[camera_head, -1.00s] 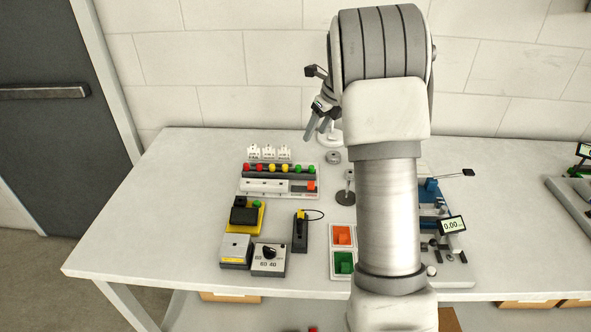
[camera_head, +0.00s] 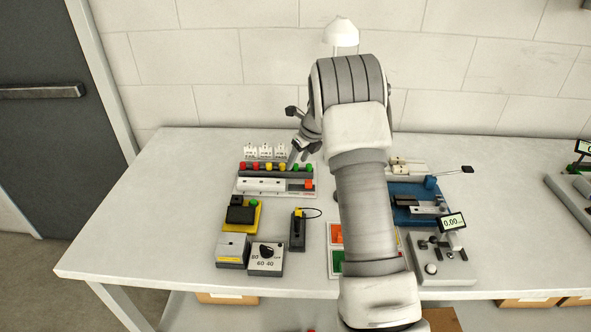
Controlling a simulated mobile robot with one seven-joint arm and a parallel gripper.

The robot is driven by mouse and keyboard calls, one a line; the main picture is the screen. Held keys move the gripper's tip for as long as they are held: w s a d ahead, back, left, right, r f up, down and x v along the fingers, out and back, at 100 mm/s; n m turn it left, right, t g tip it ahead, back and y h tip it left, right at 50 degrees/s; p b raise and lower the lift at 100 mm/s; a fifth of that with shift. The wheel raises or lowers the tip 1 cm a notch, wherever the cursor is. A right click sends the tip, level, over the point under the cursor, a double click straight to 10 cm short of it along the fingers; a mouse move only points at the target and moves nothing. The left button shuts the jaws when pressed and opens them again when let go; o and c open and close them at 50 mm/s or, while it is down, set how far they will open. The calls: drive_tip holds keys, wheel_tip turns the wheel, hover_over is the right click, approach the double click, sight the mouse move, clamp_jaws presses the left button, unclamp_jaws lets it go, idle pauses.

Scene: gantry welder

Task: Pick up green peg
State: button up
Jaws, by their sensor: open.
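Two green pegs stand at the right end of a dark peg rack (camera_head: 250,175), in a row with red and yellow ones. The outer green peg (camera_head: 309,168) shows clearly. The inner green peg (camera_head: 296,168) is partly covered by my gripper. My gripper (camera_head: 293,162) is open and empty, pointing down at the right part of the rack, close to the yellow and green pegs. I cannot tell whether its fingers touch a peg.
White labelled blocks (camera_head: 265,151) stand just behind the rack. In front are a yellow box with a green button (camera_head: 241,215), a dial box (camera_head: 266,258) and a black tool (camera_head: 298,230). My arm partly hides the two-colour tray (camera_head: 334,245). Blue fixture (camera_head: 405,205) lies right; table's left side is clear.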

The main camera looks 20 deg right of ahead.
drive_tip(key=shift+x, duration=0.85)
clamp_jaws()
drive_tip(key=shift+r, duration=0.15)
